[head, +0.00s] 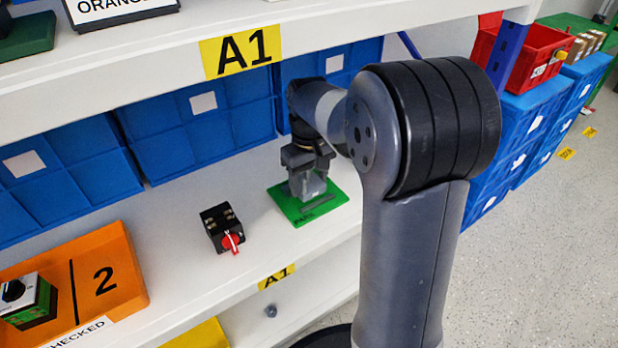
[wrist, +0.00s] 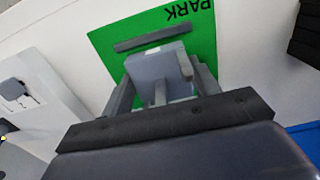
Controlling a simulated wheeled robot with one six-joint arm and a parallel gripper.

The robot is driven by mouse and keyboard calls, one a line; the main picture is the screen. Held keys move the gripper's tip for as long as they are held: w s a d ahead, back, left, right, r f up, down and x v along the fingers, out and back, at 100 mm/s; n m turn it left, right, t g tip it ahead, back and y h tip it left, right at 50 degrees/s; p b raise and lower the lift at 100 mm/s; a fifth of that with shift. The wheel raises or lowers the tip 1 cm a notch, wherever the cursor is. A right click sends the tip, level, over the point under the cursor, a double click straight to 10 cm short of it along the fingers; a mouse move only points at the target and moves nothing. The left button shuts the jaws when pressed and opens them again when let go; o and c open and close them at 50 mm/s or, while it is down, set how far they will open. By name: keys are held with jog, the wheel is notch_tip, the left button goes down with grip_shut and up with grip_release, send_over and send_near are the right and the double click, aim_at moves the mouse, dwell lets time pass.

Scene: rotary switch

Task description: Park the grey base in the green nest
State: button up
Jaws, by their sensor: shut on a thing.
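The green nest (head: 326,208) is a flat green plate marked PARK on the white shelf, with low grey rails; it also shows in the wrist view (wrist: 200,32). My gripper (head: 306,183) is over the nest, pointing down. It is shut on the grey base (wrist: 158,66), a light grey block between its fingers. The base is at or just above the plate, among the rails; I cannot tell whether it touches. A grey rail (wrist: 150,38) lies along one side of the base. My fingers hide part of the base.
A black switch block with a red knob (head: 231,241) stands on the shelf to the left of the nest. An orange tray (head: 122,262) marked 2 is at lower left, with a green and black switch (head: 28,300). Blue bins (head: 192,130) line the back. An upper shelf (head: 150,50) overhangs.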

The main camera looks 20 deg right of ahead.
aim_at(309, 183)
jog(key=shift+f, duration=0.8)
jog(key=o, duration=1.2)
notch_tip(309, 183, up, 8)
jog(key=p, duration=0.3)
jog(key=shift+f, duration=0.2)
jog(key=shift+f, duration=0.1)
notch_tip(309, 183, down, 7)
jog(key=b, duration=0.3)
jog(key=shift+f+b, duration=0.15)
jog(key=shift+b, duration=0.15)
jog(key=shift+r+p, duration=0.35)
jog(key=shift+r, duration=0.4)
